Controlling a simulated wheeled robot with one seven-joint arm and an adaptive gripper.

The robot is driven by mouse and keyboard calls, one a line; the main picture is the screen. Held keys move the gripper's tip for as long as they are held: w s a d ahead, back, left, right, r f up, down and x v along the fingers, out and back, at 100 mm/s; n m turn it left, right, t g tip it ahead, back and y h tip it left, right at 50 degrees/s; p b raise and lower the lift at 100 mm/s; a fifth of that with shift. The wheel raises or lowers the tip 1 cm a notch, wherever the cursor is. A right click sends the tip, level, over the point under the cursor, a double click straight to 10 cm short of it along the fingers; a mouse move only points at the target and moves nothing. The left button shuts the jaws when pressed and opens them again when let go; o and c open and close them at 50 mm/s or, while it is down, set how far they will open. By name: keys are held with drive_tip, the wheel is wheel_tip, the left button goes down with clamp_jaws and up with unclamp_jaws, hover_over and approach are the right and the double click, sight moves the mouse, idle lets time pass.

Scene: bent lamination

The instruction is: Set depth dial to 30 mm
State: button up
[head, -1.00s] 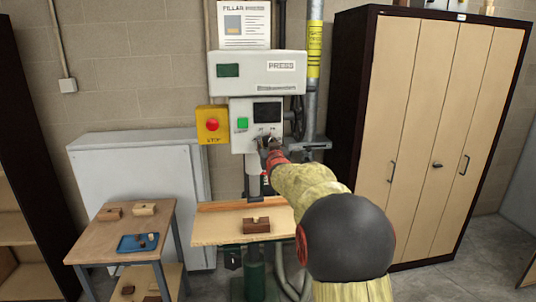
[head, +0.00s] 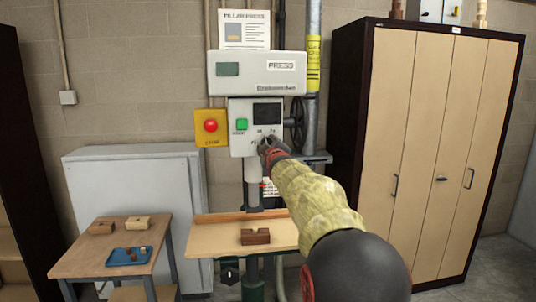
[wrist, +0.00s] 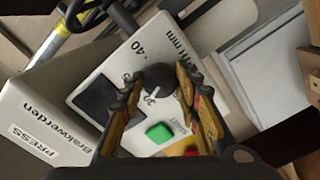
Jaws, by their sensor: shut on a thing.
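The depth dial is a round dark knob (wrist: 160,78) on the white face of the press control box (head: 240,138). In the wrist view it sits between the two fingers of my gripper (wrist: 162,92), which is shut on it. A 40 and mm lettering are printed around the dial, with a partly covered number beside a short white mark near its lower edge. I cannot tell the exact setting. In the head view my gripper (head: 267,150) is at the lower right of the control box and hides most of the dial.
A green button (head: 241,125), a dark display (head: 267,113) and a red stop button on a yellow box (head: 210,126) are close by. A wooden block (head: 255,237) lies on the press table (head: 212,243). A tall cabinet (head: 418,150) stands right of my arm.

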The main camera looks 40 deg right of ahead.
drive_tip(key=shift+f+n+b, duration=0.15)
drive_tip(key=shift+n+b, duration=0.55)
drive_tip(key=shift+n, duration=0.1)
drive_tip(key=o, duration=1.1)
drive_tip(key=shift+o, duration=0.3)
drive_tip(key=shift+s, duration=0.1)
drive_tip(key=v, duration=1.1)
drive_tip(key=shift+s+a, duration=0.2)
drive_tip(key=shift+s, duration=0.15)
